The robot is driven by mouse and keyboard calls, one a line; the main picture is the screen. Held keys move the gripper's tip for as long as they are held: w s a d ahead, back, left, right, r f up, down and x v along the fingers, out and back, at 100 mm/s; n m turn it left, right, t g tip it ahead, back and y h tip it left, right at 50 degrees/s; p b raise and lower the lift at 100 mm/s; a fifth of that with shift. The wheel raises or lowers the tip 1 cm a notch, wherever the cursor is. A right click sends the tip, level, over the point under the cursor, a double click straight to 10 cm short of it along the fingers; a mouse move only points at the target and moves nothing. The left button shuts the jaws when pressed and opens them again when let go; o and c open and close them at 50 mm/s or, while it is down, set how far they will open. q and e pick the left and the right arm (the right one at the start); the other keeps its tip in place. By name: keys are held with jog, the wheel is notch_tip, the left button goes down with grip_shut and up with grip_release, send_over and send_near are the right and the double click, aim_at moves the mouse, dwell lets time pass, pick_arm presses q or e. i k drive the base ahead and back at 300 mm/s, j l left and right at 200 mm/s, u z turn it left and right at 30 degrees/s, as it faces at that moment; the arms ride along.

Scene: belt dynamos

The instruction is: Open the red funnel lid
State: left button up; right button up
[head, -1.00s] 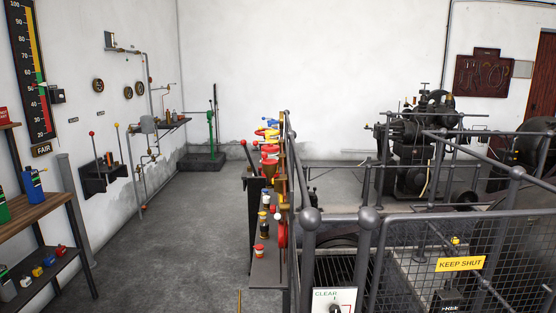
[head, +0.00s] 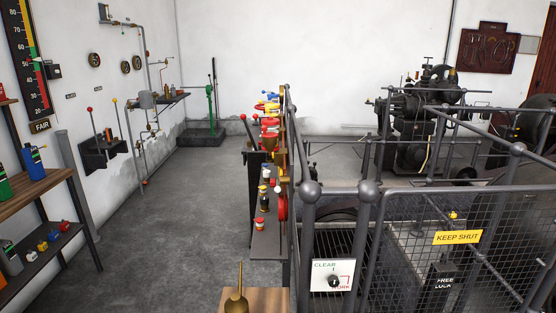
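A narrow stand (head: 267,240) in the middle of the head view carries several small coloured fittings. Red parts (head: 269,128) show near its far upper end, above a brass funnel-shaped piece (head: 273,160). They are small and crowded, so I cannot tell for sure which is the funnel lid or whether it is shut. Neither of my grippers is in view, and nothing touches the stand's fittings.
A railing (head: 310,188) and a mesh gate with a "KEEP SHUT" sign (head: 457,237) close off the right side, with machinery (head: 415,130) beyond. A brass vessel (head: 236,303) stands on a wooden top (head: 268,300) below. Shelves (head: 42,190) stand left; the floor between is clear.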

aim_at(265, 134)
jog(key=i, duration=0.9)
